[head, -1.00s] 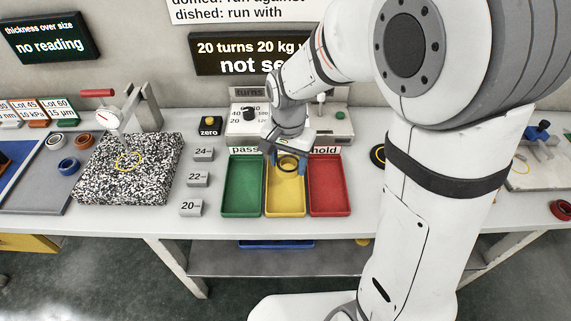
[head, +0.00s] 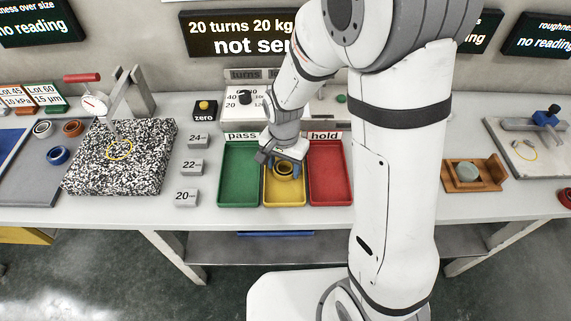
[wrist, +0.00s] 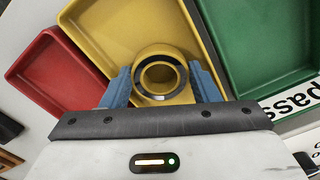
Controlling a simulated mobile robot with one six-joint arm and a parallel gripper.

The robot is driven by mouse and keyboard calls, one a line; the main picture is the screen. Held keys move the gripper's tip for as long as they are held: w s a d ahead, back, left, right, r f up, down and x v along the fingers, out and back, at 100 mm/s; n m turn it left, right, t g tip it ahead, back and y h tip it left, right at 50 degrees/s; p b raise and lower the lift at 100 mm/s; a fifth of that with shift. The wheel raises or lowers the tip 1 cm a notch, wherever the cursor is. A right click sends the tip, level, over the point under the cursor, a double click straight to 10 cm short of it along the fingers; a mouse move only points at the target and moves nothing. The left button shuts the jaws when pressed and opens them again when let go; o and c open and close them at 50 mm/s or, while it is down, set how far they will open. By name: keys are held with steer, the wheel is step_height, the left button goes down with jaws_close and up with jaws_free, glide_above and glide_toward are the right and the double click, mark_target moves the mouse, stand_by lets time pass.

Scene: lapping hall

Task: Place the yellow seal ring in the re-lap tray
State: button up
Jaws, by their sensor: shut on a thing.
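The yellow seal ring (wrist: 142,60), with a dark upper face, is between the blue fingers of my gripper (wrist: 162,80) in the wrist view. My gripper is shut on it. In the head view my gripper (head: 283,168) holds the ring (head: 283,174) over the middle of the yellow tray (head: 284,199), between the green and red trays. The ring is low, but I cannot tell whether it touches the tray floor. The yellow tray's label is hidden behind my gripper.
The green tray (head: 240,180) marked pass is at left, the red tray (head: 329,180) marked hold at right. Grey blocks marked 24, 22 and 20 stand left of the green tray. A speckled plate (head: 90,170) and a wooden holder (head: 486,184) stand farther out.

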steer(key=shift+s, duration=0.1)
steer(key=shift+f, duration=0.2)
steer(key=o, duration=0.8)
step_height(320, 180, up, 12)
steer(key=s+d+r+n+t, duration=0.1)
steer(key=s+d+r+n, duration=0.1)
steer(key=s+d, duration=0.2)
steer(key=s+d+r+n, duration=0.2)
steer(key=s+d, duration=0.2)
steer(key=s+d+r+n+t, duration=0.1)
steer(key=s+d+r, duration=0.1)
steer(key=s+d, duration=0.2)
steer(key=shift+s+d+r+n+t+p, duration=0.1)
steer(key=shift+d+r+n+t+p, duration=0.2)
steer(key=shift+d+n+p, duration=0.15)
